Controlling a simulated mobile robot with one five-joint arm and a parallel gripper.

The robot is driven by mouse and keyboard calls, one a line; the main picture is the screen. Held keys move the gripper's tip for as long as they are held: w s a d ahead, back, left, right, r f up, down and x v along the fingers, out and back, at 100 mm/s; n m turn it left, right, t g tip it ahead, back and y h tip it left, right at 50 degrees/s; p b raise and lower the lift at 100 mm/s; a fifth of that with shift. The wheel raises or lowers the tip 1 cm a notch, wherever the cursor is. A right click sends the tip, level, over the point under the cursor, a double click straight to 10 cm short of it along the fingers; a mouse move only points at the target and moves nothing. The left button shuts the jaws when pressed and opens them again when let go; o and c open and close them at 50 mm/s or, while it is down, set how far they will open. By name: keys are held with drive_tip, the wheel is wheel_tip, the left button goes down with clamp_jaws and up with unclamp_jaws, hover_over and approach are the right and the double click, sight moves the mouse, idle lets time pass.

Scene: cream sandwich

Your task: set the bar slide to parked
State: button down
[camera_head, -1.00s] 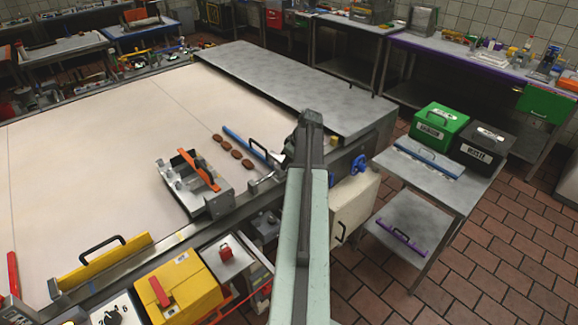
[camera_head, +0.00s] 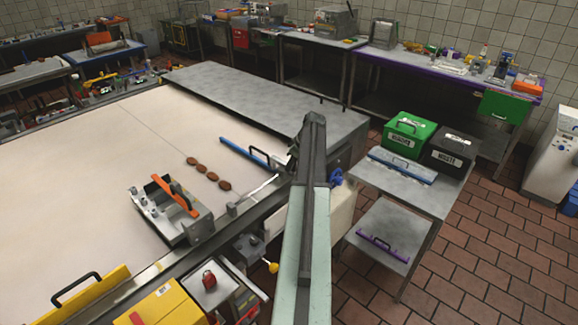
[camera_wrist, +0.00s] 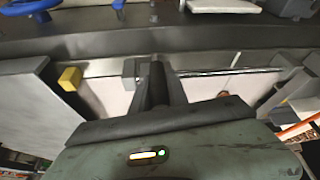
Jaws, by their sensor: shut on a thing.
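The bar slide appears as a grey block (camera_wrist: 129,72) on a bright metal rail (camera_wrist: 215,71) in the wrist view. My gripper (camera_wrist: 158,68) is shut at this block; its dark fingers hide the exact grip. A yellow block (camera_wrist: 70,78) stands left of it on the same edge, with a gap between. Whether bar and block are joined is hidden.
A row of several brown patties (camera_head: 208,176) lies on the belt (camera_head: 90,175) left of the bar. A grey hood (camera_head: 265,100) covers the belt's far end. A metal frame with an orange handle (camera_head: 175,195) stands nearer. A side table (camera_head: 400,190) is at right.

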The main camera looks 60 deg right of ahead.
drive_tip(key=shift+s+d, duration=0.15)
drive_tip(key=shift+d, duration=0.1)
drive_tip(key=c, duration=1.3)
unclamp_jaws()
drive_tip(key=shift+d, duration=0.1)
drive_tip(key=p+v, duration=0.7)
drive_tip(key=v, duration=0.1)
drive_tip(key=shift+f, duration=0.1)
